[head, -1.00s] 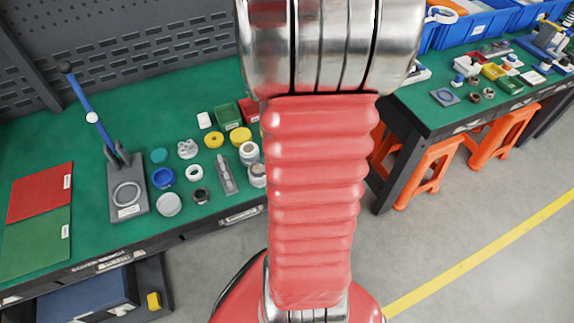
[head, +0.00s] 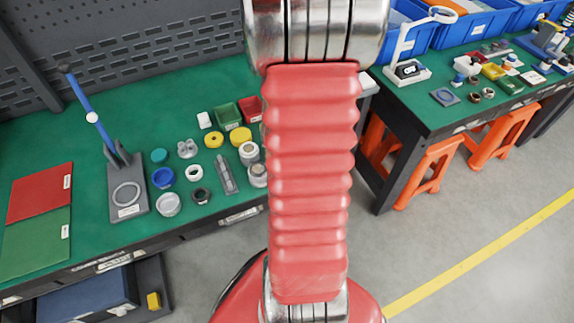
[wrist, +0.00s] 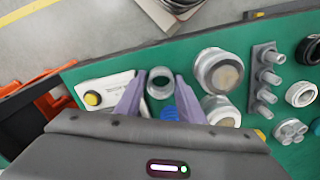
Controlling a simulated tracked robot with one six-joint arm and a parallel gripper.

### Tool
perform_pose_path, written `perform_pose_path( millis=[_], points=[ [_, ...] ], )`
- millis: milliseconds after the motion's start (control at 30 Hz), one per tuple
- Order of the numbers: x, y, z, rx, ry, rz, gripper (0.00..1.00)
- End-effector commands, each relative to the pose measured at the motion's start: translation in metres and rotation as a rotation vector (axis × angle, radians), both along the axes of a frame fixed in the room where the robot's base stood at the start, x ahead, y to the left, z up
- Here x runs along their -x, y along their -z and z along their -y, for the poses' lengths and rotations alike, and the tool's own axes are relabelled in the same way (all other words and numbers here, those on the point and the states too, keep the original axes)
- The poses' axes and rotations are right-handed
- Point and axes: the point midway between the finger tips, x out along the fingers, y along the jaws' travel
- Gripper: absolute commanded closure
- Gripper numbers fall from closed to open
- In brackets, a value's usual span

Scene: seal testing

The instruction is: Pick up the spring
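No coil is clear enough for me to name the spring with certainty. In the wrist view, a small grey, hollow round piece (wrist: 160,80), possibly the spring, stands on the green bench. My gripper (wrist: 160,90) has its two purple fingers apart, one on each side of this piece in the picture. I cannot tell how high the fingers are above it, and I see no clear contact. In the head view my arm covers that part of the bench, and the gripper is out of sight.
In the wrist view, a white box with a yellow button (wrist: 93,98) is left of the fingers. A large metal cylinder (wrist: 218,70) and a stepped grey part (wrist: 265,82) are right. In the head view, a lever press (head: 128,195) stands on the left bench (head: 90,150).

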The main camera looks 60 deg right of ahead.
Motion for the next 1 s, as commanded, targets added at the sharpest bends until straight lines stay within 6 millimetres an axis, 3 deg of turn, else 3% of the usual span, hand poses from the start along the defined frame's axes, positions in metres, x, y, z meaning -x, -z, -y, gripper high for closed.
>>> perform_pose_path(
  millis=[567,1000],
  points=[
    [-0.0002,0.0025,-0.0003,0.0,-0.001,0.0,0.65],
    [-0.0004,0.0024,-0.0003,0.0,-0.001,0.0,0.93]
  ],
)
